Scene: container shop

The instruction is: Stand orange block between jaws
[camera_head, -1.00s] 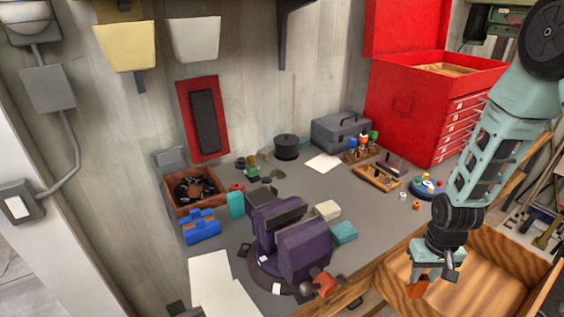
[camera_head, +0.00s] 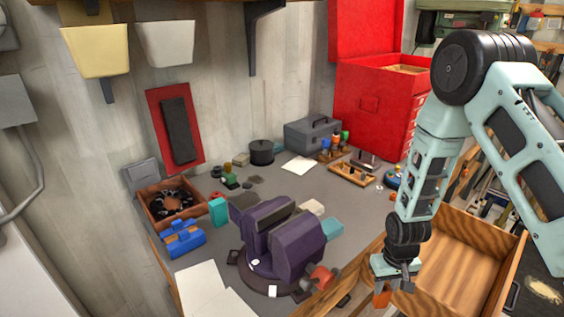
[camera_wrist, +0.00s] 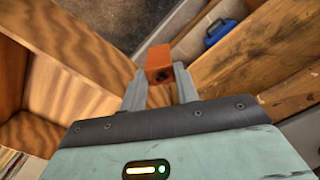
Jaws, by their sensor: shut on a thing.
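The orange block (camera_wrist: 159,62) is held between the two fingers of my gripper (camera_wrist: 160,85) in the wrist view. In the head view the orange block (camera_head: 381,299) hangs below my gripper (camera_head: 392,284), beside the front edge of the bench and near the wooden drawer. The purple vise (camera_head: 285,245) stands on the bench to the left of my gripper, with its jaws facing each other. The gap between the jaws is partly hidden by the near jaw.
An open wooden drawer (camera_head: 498,262) is right of my gripper. Around the vise lie a blue item (camera_head: 183,240), teal blocks (camera_head: 331,228) and white sheets (camera_head: 202,290). A red tool chest (camera_head: 372,105) and a grey toolbox (camera_head: 312,132) stand at the back.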

